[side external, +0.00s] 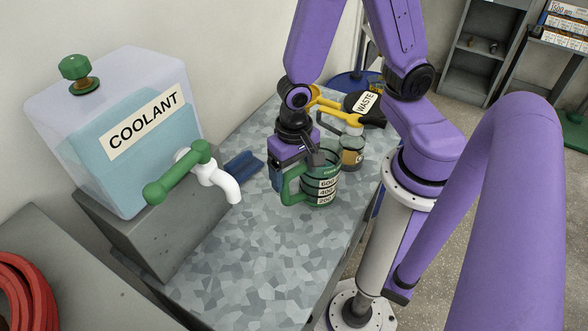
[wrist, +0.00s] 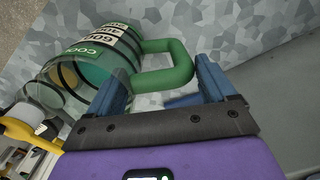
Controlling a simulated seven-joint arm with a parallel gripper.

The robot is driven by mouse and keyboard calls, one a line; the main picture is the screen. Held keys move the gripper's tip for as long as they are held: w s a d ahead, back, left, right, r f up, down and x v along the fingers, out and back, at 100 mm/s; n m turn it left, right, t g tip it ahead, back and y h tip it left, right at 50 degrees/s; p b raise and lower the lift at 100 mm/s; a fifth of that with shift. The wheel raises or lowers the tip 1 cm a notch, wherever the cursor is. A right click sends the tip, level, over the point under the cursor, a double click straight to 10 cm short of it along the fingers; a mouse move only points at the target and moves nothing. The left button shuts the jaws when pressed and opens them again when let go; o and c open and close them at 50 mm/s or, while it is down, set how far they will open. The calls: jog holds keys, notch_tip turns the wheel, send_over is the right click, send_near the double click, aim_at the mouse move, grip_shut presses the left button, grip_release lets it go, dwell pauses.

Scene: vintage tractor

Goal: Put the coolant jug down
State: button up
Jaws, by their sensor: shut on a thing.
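The coolant jug (side external: 322,186) is a clear measuring jug with dark green bands, a green handle and white number labels. It looks upright, at or just above the patterned worktop (side external: 262,247); I cannot tell whether its base touches. My gripper (side external: 277,180) is at the handle, left of the jug body, and is shut on the handle. In the wrist view the jug (wrist: 88,62) lies at upper left, with its handle between the blue fingers of my gripper (wrist: 160,72). Part of the far finger is hidden by the handle and jug in the side view.
A coolant tank (side external: 130,130) with a green-handled white tap (side external: 218,182) stands left on a grey block. A glass jar (side external: 352,150), a yellow-handled tool (side external: 335,108) and a black WASTE container (side external: 366,108) stand behind the jug. The front worktop is clear.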

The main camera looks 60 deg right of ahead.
jog(key=shift+f, duration=0.15)
jog(key=o, duration=1.5)
notch_tip(320, 180, up, 11)
jog(key=shift+a+f, duration=0.1)
jog(key=shift+s+d+r+n, duration=0.6)
jog(key=shift+s+n, duration=0.75)
jog(key=shift+n, duration=1.5)
jog(key=shift+s+d+r+n, duration=0.55)
jog(key=shift+s+n, duration=0.8)
jog(key=shift+n, duration=1.55)
jog(key=shift+s+d+r+n, duration=0.55)
jog(key=shift+s+n, duration=0.8)
jog(key=shift+n, duration=1.5)
